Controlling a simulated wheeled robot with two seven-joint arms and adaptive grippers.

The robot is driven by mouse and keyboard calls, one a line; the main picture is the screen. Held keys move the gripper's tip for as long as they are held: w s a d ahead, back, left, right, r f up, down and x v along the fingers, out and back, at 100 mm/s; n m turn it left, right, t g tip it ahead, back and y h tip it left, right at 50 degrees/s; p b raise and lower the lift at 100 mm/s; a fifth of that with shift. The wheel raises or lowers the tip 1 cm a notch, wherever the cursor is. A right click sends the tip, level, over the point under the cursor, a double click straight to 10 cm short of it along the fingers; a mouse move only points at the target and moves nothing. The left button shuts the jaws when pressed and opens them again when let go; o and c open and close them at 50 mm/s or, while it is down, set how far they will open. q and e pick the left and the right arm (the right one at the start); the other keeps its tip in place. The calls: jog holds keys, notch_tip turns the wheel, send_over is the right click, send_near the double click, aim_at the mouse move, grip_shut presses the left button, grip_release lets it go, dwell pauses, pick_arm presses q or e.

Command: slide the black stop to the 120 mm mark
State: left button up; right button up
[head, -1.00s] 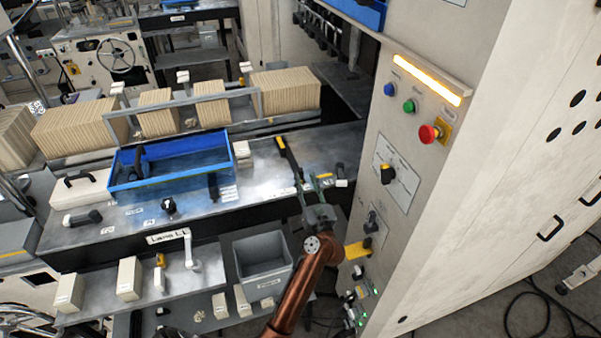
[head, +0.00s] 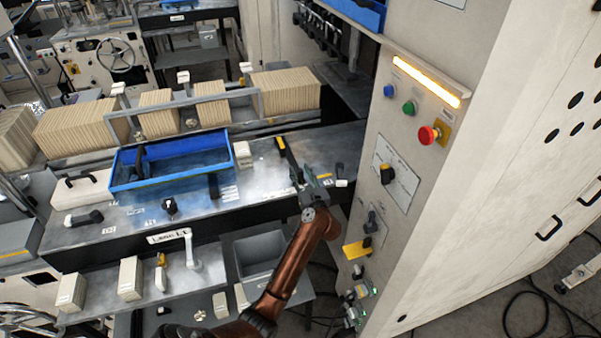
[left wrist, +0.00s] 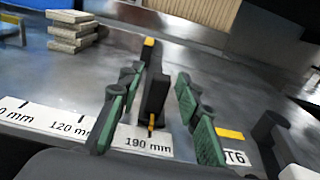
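The black stop (left wrist: 155,95) is a dark upright block on a long bar with a yellow far end. Its small orange pointer stands just above the 190 mm label on the white scale (left wrist: 70,125). The 120 mm label lies to its left, partly behind a finger. My left gripper (left wrist: 158,112) is open, with one green-padded finger on each side of the stop and visible gaps between. In the head view, the stop's bar (head: 287,155) runs away from my left gripper (head: 308,180) at the bench's right end. My right gripper is not in view.
A blue tray (head: 172,184) sits left on the metal bench. Small pale blocks (left wrist: 70,32) stand behind the scale. A T6 label and a dark knob (left wrist: 270,128) are close right of the fingers. The control cabinet (head: 395,215) closes off the right side.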

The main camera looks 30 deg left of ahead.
pick_arm(q)
jog(key=shift+c, duration=0.5)
grip_shut()
